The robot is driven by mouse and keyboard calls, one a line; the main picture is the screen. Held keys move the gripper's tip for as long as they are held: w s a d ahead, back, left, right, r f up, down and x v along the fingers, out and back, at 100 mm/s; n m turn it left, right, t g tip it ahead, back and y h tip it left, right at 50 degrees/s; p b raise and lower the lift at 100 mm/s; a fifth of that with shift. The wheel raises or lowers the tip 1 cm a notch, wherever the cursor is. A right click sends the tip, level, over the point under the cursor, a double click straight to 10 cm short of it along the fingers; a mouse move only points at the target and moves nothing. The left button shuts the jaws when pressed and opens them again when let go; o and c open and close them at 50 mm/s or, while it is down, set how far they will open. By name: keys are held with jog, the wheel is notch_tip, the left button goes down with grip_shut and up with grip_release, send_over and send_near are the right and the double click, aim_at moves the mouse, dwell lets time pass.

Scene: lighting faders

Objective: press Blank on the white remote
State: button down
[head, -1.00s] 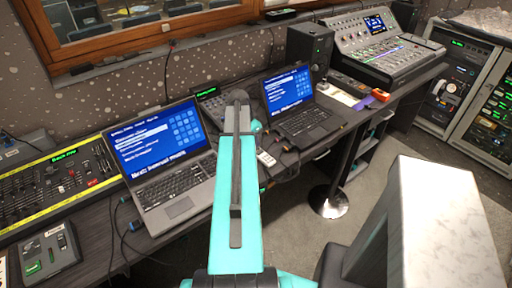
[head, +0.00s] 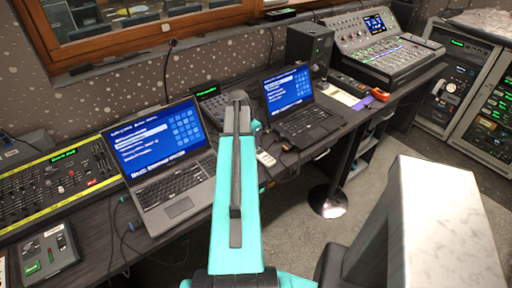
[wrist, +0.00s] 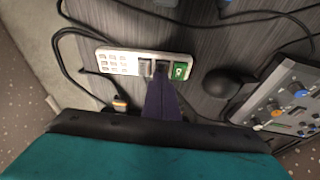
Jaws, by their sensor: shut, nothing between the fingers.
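The white remote (wrist: 120,58) lies on the dark wood-grain desk in the wrist view. It has a grid of small pale buttons at its left, grey and dark parts near its middle and a green button (wrist: 180,71) at its right end. The labels are too small to read. My gripper (wrist: 162,74) is shut and empty, its dark fingers reaching over the remote just left of the green button. Its tips hide part of the remote, and I cannot tell whether they touch it. The white remote (head: 265,157) also shows right of my arm in the head view.
A round black object (wrist: 222,82) and a grey control box (wrist: 280,100) lie right of the remote. Black cables (wrist: 75,50) run around it. Two open laptops (head: 165,205) (head: 308,122) stand on the desk on either side of my arm. Speckled carpet lies below the desk edge.

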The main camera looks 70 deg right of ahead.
jog(key=shift+f, duration=0.4)
dwell(1.3)
jog(key=shift+r, duration=0.15)
notch_tip(320, 180, up, 7)
jog(key=p, duration=0.3)
dwell(0.9)
dwell(0.5)
